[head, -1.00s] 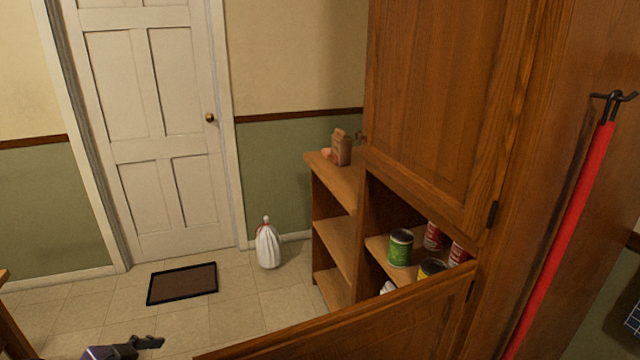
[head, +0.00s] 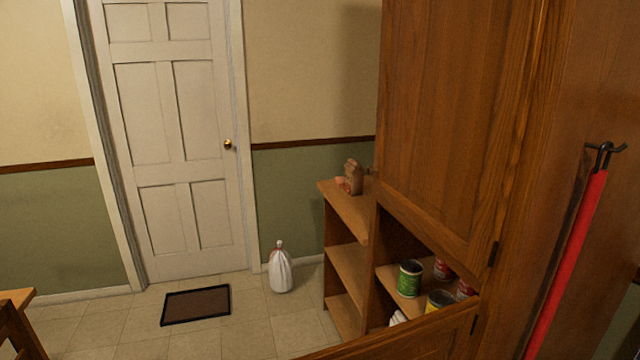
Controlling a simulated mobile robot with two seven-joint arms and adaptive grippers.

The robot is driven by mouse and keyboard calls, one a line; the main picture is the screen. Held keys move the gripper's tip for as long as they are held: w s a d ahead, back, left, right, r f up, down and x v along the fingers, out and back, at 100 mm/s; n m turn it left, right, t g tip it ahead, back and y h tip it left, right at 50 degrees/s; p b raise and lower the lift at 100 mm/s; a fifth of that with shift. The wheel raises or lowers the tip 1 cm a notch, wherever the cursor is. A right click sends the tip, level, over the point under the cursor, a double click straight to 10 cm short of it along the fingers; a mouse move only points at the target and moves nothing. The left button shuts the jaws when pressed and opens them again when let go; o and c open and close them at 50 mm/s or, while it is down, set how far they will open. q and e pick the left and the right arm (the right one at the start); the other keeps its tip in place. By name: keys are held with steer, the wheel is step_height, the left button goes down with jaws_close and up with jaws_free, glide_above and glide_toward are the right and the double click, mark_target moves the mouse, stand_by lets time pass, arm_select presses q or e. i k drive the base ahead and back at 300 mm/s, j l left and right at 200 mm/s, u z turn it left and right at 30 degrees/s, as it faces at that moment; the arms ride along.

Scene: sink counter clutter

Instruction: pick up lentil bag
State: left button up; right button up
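No bag is clearly labelled as lentils. A small brown paper-like bag (head: 354,176) stands upright on the top of the low wooden shelf unit, with a smaller reddish-orange item (head: 343,185) beside it. I cannot tell which of these, if any, is the lentil bag. Neither of my grippers is in the picture.
An open wooden cabinet door (head: 415,338) crosses the lower foreground before shelves holding a green can (head: 409,279) and other cans. A dark mat (head: 195,305) lies before the white door (head: 170,140). A wooden table edge (head: 15,298) is at left. Floor between is clear.

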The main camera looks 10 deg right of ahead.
mark_target(354, 172)
steer(key=j+u, duration=0.5)
steer(key=i+j+z, duration=0.1)
steer(key=i+j, duration=0.25)
steer(key=i+j+z, duration=0.15)
steer(key=i+j, duration=0.15)
steer(key=j, duration=0.3)
steer(key=i+z, duration=0.15)
steer(key=i, duration=0.35)
steer(key=i+j+z, duration=0.2)
steer(key=i, duration=0.25)
steer(key=i+j+z, duration=0.15)
steer(key=i, duration=0.3)
steer(key=i+z, duration=0.75)
steer(key=z, duration=0.15)
steer(key=i+j+z, duration=0.25)
steer(key=z, duration=0.25)
steer(key=i+j+z, duration=0.6)
steer(key=j+z, duration=0.3)
steer(key=l, duration=0.1)
